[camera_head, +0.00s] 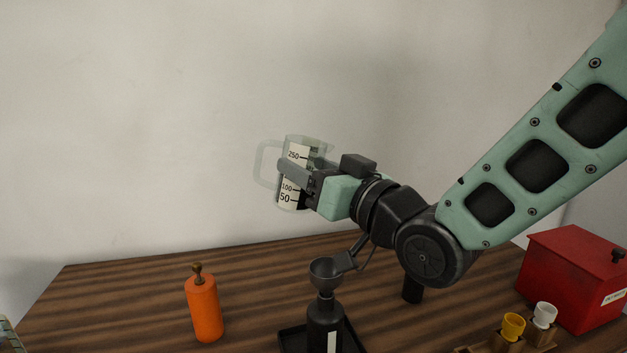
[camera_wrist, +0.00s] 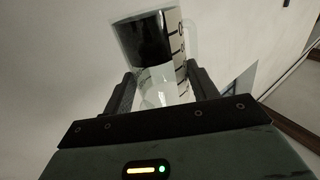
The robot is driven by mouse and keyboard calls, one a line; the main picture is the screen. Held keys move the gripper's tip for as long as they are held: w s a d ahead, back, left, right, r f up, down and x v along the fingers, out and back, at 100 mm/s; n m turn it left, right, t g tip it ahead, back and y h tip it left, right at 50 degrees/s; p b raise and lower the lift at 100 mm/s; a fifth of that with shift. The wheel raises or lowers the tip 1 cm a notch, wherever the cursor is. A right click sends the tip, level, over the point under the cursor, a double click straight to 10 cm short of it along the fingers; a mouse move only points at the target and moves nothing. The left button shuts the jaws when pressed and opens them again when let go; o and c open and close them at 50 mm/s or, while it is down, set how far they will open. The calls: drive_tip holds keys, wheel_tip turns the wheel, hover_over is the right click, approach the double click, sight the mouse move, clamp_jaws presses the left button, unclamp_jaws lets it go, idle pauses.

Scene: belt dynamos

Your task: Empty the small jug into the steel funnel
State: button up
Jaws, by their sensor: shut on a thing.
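The small jug (camera_head: 295,148) is clear, with a handle at its left and a printed scale with marks such as 250, 100 and 50. My gripper (camera_head: 296,180) is shut on the jug's body and holds it in the air, slightly tilted. The jug also shows between the fingers in the wrist view (camera_wrist: 158,85), with something dark inside or behind its wall; I cannot tell which. The steel funnel (camera_head: 326,272) sits in the neck of a dark bottle (camera_head: 325,322), below and a little right of the jug. The jug and funnel are well apart.
The bottle stands on a black tray (camera_head: 292,341) on the striped wooden table (camera_head: 110,290). An orange cylinder (camera_head: 204,308) with a brown knob stands left. A red box (camera_head: 572,272) is at the right, near yellow-capped (camera_head: 513,326) and white-capped (camera_head: 545,315) items. The table's left is mostly clear.

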sight(305, 211)
drive_tip(key=shift+a+f+m+t+b, duration=0.25)
drive_tip(key=shift+f+m+t+b, duration=0.6)
drive_tip(key=shift+b, duration=1.9)
wheel_tip(305, 211, down, 4)
drive_tip(key=m+b, duration=0.1)
drive_tip(key=b, duration=0.3)
drive_tip(key=shift+r+y, duration=0.25)
drive_tip(key=shift+y, duration=0.05)
drive_tip(key=shift+r, duration=0.2)
drive_tip(key=shift+a+f+m+t+b, duration=0.15)
drive_tip(key=shift+f+m+t+b, duration=0.3)
drive_tip(key=shift+b, duration=1.05)
drive_tip(key=shift+s+a+f+m+t+b, duration=0.15)
drive_tip(key=shift+f+m+t+b, duration=0.9)
drive_tip(key=shift+b, duration=2.2)
